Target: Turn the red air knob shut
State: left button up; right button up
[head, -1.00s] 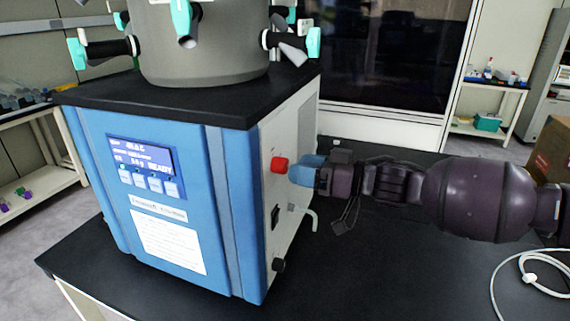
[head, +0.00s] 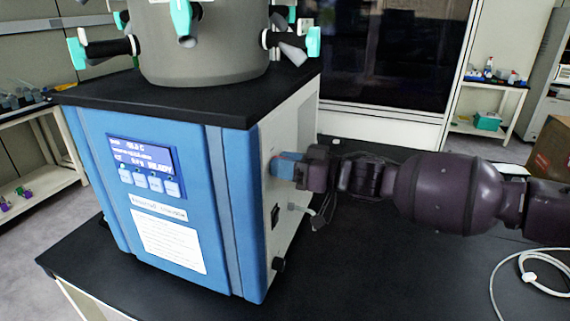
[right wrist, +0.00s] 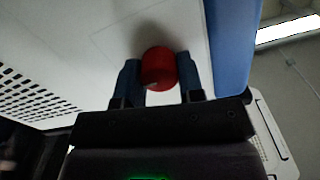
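The red air knob (right wrist: 158,68) sits on the pale side panel of the blue freeze dryer (head: 180,200). In the head view my right gripper's blue fingers hide nearly all of it. My right gripper (head: 276,166) reaches in from the right, its fingers close to the panel. In the right wrist view the knob lies between the two fingertips of this gripper (right wrist: 158,74), with a finger against each side. It looks shut on the knob. The knob's turn position cannot be made out. My left gripper is not in view.
A white cable (head: 520,275) lies on the black bench at the right. The bench between them is clear.

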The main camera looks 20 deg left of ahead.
jog(key=shift+c, duration=0.5)
jog(key=shift+n, duration=0.4)
jog(key=n+p, duration=0.1)
jog(key=n, duration=0.2)
jog(key=shift+n, duration=0.4)
jog(key=n, duration=0.3)
jog(key=shift+s+n, duration=0.1)
jog(key=shift+n, duration=0.2)
jog(key=n, duration=0.2)
jog(key=shift+n, duration=0.3)
jog(key=n, duration=0.2)
jog(key=shift+f+n, duration=0.1)
jog(key=shift+n, duration=0.3)
jog(key=n, duration=0.3)
jog(key=shift+n, duration=0.6)
